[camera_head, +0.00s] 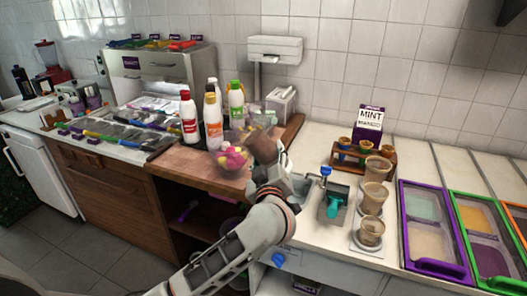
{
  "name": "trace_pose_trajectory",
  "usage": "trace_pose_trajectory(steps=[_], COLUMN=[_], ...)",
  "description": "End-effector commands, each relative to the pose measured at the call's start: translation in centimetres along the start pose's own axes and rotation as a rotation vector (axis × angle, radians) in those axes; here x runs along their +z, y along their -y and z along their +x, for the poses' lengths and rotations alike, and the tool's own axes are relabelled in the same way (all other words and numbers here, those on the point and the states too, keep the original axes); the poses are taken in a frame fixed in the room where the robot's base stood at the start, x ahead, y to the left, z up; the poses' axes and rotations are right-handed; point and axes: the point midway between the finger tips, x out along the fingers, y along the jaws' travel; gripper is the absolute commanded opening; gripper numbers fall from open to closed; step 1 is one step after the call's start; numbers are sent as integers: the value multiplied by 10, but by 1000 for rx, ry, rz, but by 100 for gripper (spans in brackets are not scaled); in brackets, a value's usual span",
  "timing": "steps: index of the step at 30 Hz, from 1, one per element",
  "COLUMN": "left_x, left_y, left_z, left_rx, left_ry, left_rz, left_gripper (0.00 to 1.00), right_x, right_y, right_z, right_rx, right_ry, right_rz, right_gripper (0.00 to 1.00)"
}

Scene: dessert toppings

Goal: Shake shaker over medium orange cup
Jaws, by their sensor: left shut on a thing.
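My left gripper (259,146) is over the right part of the wooden counter, beside a clear bowl of pink and yellow pieces. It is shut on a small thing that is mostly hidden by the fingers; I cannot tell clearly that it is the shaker. Tan, see-through cups stand in a column to the right of the gripper: a back cup (377,168), a middle cup (372,197) and a front cup (371,231). None looks clearly orange, and I cannot tell which is the medium one. My right gripper is not in view.
The bowl (232,158) and several bottles (213,118) stand left of the gripper. A wooden rack (347,163) with small cups and a MINT box (370,121) is behind the tan cups. A purple-rimmed tray (405,222) lies right; a teal-handled scoop (333,207) is between.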

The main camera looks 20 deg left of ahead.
Motion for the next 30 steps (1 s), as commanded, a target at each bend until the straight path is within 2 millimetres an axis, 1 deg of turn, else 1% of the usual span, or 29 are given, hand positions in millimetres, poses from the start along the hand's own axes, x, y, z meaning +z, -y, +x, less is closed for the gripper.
trace_pose_trajectory(steps=[8, 9, 17, 30], left_x=[16, 12, -2, -25], left_y=[-3, -6, -15, -31], left_z=[0, 0, 0, 0], left_rx=[2, 3, 2, 3], left_ry=[-2, -4, -4, -3], left_rz=[182, 174, 170, 168], left_gripper=[18, 18, 18, 18], right_x=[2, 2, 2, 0], right_y=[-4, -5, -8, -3], right_z=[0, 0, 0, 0], right_rx=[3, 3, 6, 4], right_ry=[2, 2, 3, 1], right_rz=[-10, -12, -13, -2], right_gripper=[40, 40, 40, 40])
